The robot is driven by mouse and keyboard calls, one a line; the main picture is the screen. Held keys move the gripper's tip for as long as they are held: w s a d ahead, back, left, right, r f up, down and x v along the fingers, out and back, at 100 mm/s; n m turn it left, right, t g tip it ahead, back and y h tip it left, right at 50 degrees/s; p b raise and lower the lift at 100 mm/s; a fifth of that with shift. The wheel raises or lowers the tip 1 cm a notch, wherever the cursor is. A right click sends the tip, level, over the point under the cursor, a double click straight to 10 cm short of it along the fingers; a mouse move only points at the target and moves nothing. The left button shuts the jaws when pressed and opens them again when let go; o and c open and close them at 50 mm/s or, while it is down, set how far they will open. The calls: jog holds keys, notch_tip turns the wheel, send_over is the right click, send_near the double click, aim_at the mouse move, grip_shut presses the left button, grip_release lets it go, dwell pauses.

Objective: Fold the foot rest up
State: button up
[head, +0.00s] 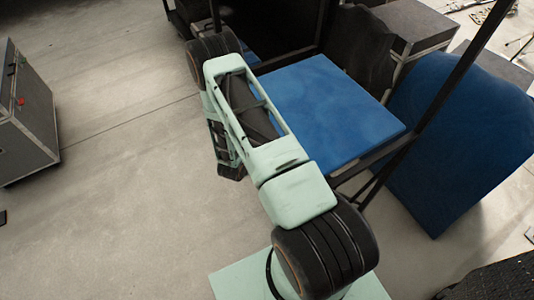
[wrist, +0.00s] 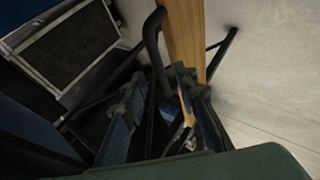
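The tall chair has a blue seat (head: 325,108) and a thin black frame (head: 437,105) in the head view. In the wrist view a wooden slat (wrist: 186,38), which looks like the foot rest, runs down from the top between bent black tubes (wrist: 152,42). My gripper (wrist: 158,82) is open, its two dark green fingers with blue pads apart, pointing at the slat and tubes. A black tube shows between the fingers. The right finger overlaps the slat's lower end; I cannot tell if they touch. In the head view my arm hides the gripper and foot rest.
A dark blue panel (head: 465,135) stands at the right. Grey and black cases (head: 410,25) stand behind the chair. A wheeled black case (head: 25,120) is at the far left. The concrete floor (head: 110,190) left of my arm is clear.

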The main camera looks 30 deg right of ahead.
jog(key=v, duration=0.8)
jog(key=shift+w, duration=0.1)
